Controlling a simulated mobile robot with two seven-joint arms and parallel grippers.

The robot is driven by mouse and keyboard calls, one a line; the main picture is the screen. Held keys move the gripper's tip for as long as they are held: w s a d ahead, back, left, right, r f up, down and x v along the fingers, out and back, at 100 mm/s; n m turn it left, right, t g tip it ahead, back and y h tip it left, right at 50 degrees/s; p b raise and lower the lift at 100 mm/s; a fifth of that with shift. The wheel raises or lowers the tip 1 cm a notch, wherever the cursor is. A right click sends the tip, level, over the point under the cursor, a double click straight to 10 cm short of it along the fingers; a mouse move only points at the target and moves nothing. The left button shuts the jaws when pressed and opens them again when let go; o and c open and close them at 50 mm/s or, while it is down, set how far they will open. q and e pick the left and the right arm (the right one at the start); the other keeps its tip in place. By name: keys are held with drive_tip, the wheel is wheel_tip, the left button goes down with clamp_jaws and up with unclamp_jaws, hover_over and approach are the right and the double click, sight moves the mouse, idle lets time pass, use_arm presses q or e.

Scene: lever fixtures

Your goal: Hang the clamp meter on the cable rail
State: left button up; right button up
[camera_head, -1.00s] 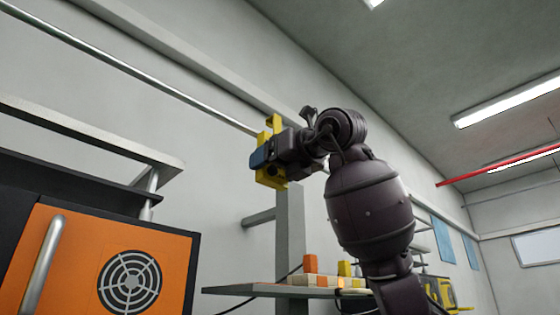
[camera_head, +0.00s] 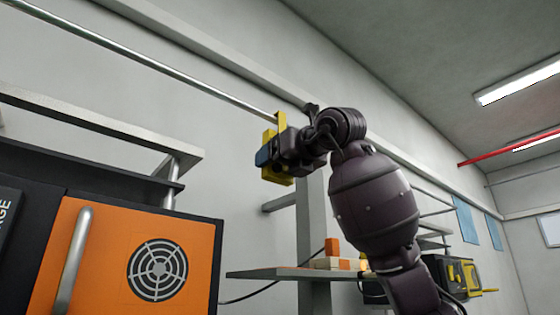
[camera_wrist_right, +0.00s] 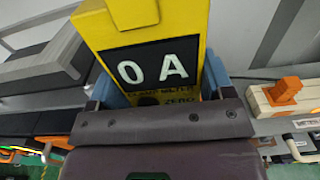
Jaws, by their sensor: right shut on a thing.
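The clamp meter (camera_head: 271,176) is yellow, with a yellow jaw (camera_head: 281,122) sticking up at its top. My right gripper (camera_head: 272,157) is shut on its body and holds it raised, roughly upright. In the right wrist view the meter (camera_wrist_right: 190,22) sits between my blue fingertips, its dark display reading "0 A". The cable rail (camera_head: 150,61) is a thin silver rod running from the upper left. Its visible end meets the meter's jaw in the head view. I cannot tell whether they touch or whether the jaw is around the rail. My left gripper is out of view.
An orange-fronted cabinet (camera_head: 100,250) with a fan grille stands at lower left, below a grey shelf (camera_head: 120,130). A grey post (camera_head: 313,210) rises behind a small shelf (camera_head: 285,273) bearing orange and cream blocks. Open wall lies left of the meter.

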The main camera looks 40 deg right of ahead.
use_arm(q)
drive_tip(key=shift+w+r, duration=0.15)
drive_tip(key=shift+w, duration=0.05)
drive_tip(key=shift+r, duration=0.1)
use_arm(e)
drive_tip(key=o, duration=1.1)
drive_tip(key=shift+s, duration=0.25)
use_arm(q)
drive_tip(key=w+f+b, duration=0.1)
drive_tip(key=b, duration=0.1)
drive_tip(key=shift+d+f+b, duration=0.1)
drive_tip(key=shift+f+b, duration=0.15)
drive_tip(key=shift+b, duration=0.05)
use_arm(e)
drive_tip(key=s, duration=1)
drive_tip(key=shift+s+d+r, duration=0.1)
drive_tip(key=shift+s+d, duration=0.05)
drive_tip(key=shift+d, duration=0.25)
